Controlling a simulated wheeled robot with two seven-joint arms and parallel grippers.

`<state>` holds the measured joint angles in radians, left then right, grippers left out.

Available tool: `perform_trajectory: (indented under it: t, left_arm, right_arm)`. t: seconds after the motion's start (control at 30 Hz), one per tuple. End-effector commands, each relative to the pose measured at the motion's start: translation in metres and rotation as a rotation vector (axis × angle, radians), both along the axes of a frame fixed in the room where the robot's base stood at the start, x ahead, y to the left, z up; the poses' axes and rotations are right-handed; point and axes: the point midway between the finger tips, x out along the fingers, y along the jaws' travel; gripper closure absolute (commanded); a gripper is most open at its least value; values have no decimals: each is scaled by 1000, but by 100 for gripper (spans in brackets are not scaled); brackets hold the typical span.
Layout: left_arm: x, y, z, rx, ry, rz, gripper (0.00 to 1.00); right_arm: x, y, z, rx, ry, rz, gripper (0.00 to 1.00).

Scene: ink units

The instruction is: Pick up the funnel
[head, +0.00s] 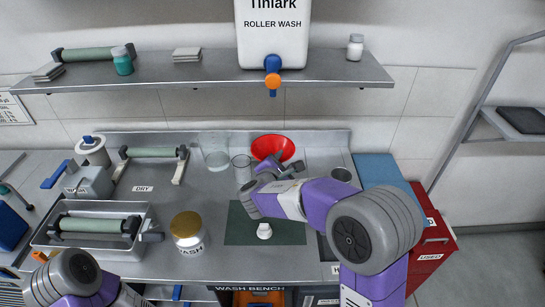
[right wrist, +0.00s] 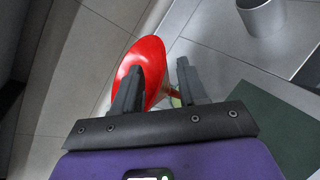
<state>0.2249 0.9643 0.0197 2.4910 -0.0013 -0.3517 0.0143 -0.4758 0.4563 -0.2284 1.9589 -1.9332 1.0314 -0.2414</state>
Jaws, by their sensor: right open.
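The red funnel (head: 272,146) is at the back of the bench, with its wide mouth facing up. My right gripper (head: 284,165) is just in front of it and hides its lower part in the head view. In the right wrist view the funnel (right wrist: 150,52) lies beyond and partly behind the left finger. The fingers of my right gripper (right wrist: 157,75) are apart, and part of the funnel's lower end shows between them. I cannot tell whether a finger touches it. My left arm shows at the lower left, but its gripper is out of frame.
A clear glass beaker (head: 214,150) and a smaller glass (head: 242,168) stand left of the funnel. A grey metal cup (head: 340,174) stands right. A green mat (head: 236,230) bears a small white bottle (head: 264,230). A gold-lidded jar (head: 187,230) stands left of it.

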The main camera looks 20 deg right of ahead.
Motion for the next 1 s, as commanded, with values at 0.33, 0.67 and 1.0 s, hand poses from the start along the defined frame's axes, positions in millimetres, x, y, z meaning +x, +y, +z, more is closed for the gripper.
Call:
perform_trajectory:
  t: [0.33, 0.67, 1.0]
  left_arm:
    - [0, 0, -3, 0, 0, 0, 100]
    - [0, 0, -3, 0, 0, 0, 100]
    - [0, 0, -3, 0, 0, 0, 100]
  right_arm:
    - [35, -27, -14, 0, 1, -1, 58]
    - [37, -28, -14, 1, 1, 0, 69]
    - [37, -28, -14, 1, 1, 0, 100]
